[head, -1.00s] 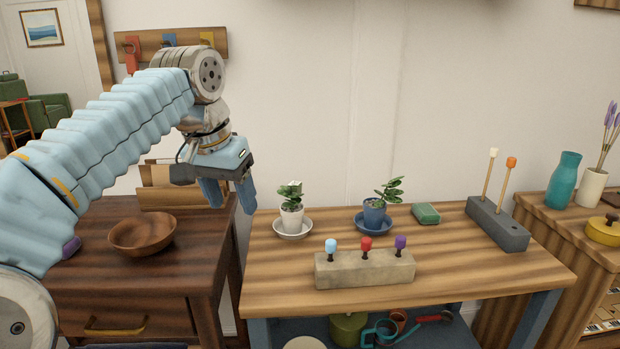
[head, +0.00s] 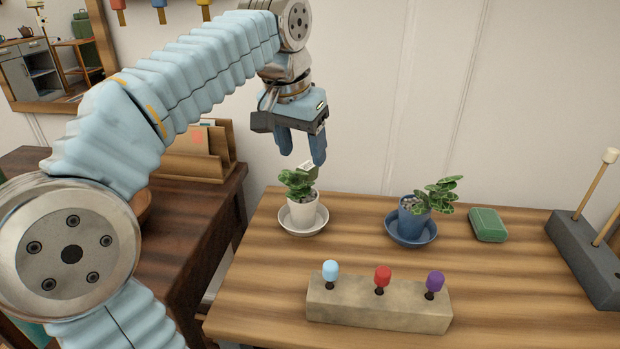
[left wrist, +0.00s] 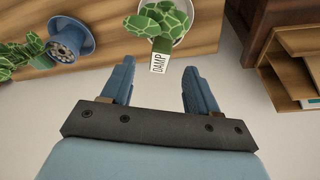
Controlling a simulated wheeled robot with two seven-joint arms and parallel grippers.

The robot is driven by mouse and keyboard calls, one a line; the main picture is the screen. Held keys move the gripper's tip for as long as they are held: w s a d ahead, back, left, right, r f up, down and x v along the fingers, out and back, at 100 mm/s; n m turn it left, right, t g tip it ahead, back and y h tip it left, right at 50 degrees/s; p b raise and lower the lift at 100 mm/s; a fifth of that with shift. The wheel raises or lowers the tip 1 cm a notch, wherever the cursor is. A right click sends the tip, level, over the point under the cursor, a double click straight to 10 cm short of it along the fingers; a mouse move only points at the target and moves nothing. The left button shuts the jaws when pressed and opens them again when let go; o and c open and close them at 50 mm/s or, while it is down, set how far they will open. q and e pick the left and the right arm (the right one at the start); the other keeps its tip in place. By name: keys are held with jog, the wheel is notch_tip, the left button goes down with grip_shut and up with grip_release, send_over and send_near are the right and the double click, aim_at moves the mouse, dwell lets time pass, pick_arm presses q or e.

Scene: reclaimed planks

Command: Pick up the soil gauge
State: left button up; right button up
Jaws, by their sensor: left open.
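The soil gauge (head: 307,165) shows as a small white head above the leaves of the plant in the white pot (head: 303,212). In the left wrist view its label (left wrist: 159,62) reads DAMP; its lower part is hidden by leaves and pot. My left gripper (head: 302,157) points down, open and empty, just above the plant. In the left wrist view the gauge head lies between the lines of the two fingertips (left wrist: 157,74), with no contact visible. My right gripper is not in view.
A blue pot (head: 410,215) with a plant stands to the right, near a green box (head: 487,225). A stone block (head: 378,306) with light blue, red and purple knobs is in front. A dark block with sticks (head: 585,258) is far right. Bare wood lies between them.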

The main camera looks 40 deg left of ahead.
aim_at(306, 167)
pick_arm(q)
jog(key=x, duration=0.7)
jog(key=shift+w+f+b, duration=0.1)
jog(key=shift+b, duration=0.3)
jog(key=shift+c, duration=0.2)
grip_shut()
